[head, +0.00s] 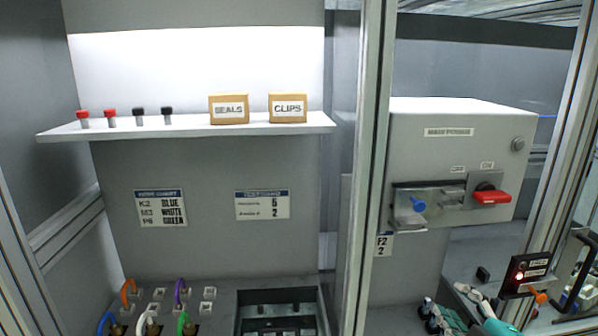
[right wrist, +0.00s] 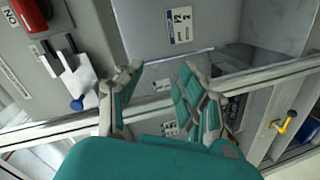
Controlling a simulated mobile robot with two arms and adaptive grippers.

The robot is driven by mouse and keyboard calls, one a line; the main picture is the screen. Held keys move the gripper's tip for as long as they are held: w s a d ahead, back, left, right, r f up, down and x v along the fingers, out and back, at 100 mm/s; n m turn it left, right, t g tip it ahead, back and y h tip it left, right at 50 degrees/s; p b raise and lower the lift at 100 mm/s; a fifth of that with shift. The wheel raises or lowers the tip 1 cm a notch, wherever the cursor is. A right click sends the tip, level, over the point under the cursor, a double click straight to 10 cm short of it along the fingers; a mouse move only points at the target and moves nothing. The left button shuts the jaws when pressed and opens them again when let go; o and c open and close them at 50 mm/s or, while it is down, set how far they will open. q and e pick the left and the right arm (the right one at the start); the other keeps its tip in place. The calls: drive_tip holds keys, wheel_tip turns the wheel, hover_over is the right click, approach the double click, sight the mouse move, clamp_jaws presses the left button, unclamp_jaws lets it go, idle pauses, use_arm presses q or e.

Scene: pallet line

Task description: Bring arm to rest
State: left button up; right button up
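My right gripper (head: 450,300) is low at the right of the head view, below the grey switch box (head: 450,150). Its teal and grey fingers are partly cut off by the lower edge. In the right wrist view the right gripper (right wrist: 161,72) has its two fingers spread wide, with nothing between them. The box's red handle (head: 491,197) and blue knob (head: 418,205) are above the gripper and apart from it. The red handle (right wrist: 28,14) and blue knob (right wrist: 77,104) also show at the left of the wrist view. My left gripper is not in view.
A metal post (head: 368,160) stands left of the box. A shelf (head: 190,129) holds small vials and two boxes, SEALS (head: 228,109) and CLIPS (head: 287,107). Coloured cables (head: 181,291) are at the lower left. A small panel with a red light (head: 525,274) is beside my right gripper.

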drive_tip(key=s+a+f+m+g+h, duration=0.1)
drive_tip(key=s+a+f+m+g, duration=0.2)
drive_tip(key=s+f, duration=0.45)
drive_tip(key=s+a+f+m+g+h, duration=0.1)
drive_tip(key=s+f+m+g, duration=0.35)
drive_tip(key=f, duration=0.65)
drive_tip(key=s+a+f+m+g+y, duration=0.1)
drive_tip(key=s+a+f+m+g, duration=0.3)
drive_tip(key=s+f, duration=0.65)
wheel_tip(320, 180, down, 26)
drive_tip(key=s+g+b, duration=0.2)
drive_tip(key=b, duration=0.3)
drive_tip(key=s+d+f+b, duration=0.1)
drive_tip(key=s+f+b, duration=0.1)
drive_tip(key=s+f, duration=0.7)
drive_tip(key=s+d+f+g+b, duration=0.1)
drive_tip(key=s+d+f+b, duration=0.1)
drive_tip(key=s+f, duration=0.6)
wheel_tip(320, 180, down, 7)
drive_tip(key=shift+s+d+r, duration=0.1)
drive_tip(key=shift+s+d, duration=0.2)
drive_tip(key=shift+s, duration=0.1)
drive_tip(key=shift+n, duration=0.25)
